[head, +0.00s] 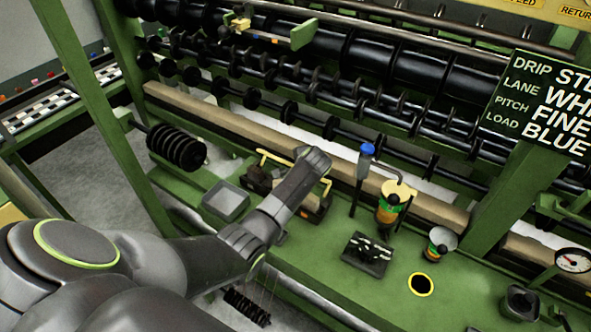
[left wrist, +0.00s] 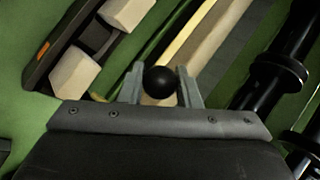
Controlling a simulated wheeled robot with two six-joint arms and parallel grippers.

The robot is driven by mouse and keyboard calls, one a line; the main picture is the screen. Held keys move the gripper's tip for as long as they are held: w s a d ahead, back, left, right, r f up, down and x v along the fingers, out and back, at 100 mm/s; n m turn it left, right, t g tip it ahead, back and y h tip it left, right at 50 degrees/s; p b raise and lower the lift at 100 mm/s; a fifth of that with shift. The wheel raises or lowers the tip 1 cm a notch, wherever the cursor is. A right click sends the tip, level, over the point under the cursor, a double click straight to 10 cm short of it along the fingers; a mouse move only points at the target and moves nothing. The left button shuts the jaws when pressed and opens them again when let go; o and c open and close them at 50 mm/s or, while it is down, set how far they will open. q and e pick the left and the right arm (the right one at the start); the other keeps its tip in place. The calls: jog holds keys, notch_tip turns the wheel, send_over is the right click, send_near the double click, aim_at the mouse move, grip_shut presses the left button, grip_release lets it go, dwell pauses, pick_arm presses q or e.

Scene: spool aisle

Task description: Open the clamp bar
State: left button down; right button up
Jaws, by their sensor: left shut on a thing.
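The clamp (head: 258,181) is a dark block with a thin yellow bar (head: 276,158) along its top, on the green bench in the middle of the head view. The yellow bar also runs up and away in the left wrist view (left wrist: 183,42). My left gripper (left wrist: 161,90) is shut on a black ball knob (left wrist: 159,80), with one grey finger on each side of it. In the head view my left arm covers part of the clamp and hides the knob and fingertips. White blocks (left wrist: 75,72) in a dark holder show beside the knob. My right gripper is not in view.
A grey tray (head: 226,201) lies left of the clamp. A blue-topped lever (head: 367,150), a yellow-topped spool (head: 391,202) and a dark slotted block (head: 367,254) stand to its right. Black rollers (head: 390,72) run behind a beige rail (head: 225,122).

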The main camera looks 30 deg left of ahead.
pick_arm(q)
jog(key=shift+w+r+g, duration=0.15)
jog(key=shift+w+g, duration=0.35)
jog(key=shift+w, duration=0.3)
jog(key=shift+w+d+r+b, duration=0.1)
jog(key=shift+w+r+b, duration=0.05)
jog(key=shift+w+b, duration=0.95)
jog(key=shift+w+r, duration=0.2)
jog(key=shift+w, duration=0.2)
jog(key=c, duration=1.4)
grip_release()
jog(key=shift+d, duration=0.1)
jog(key=shift+o, duration=1.3)
jog(key=shift+w+f, duration=0.1)
jog(key=shift+o, duration=0.3)
jog(key=shift+w+f, duration=0.1)
jog(key=shift+f, duration=0.15)
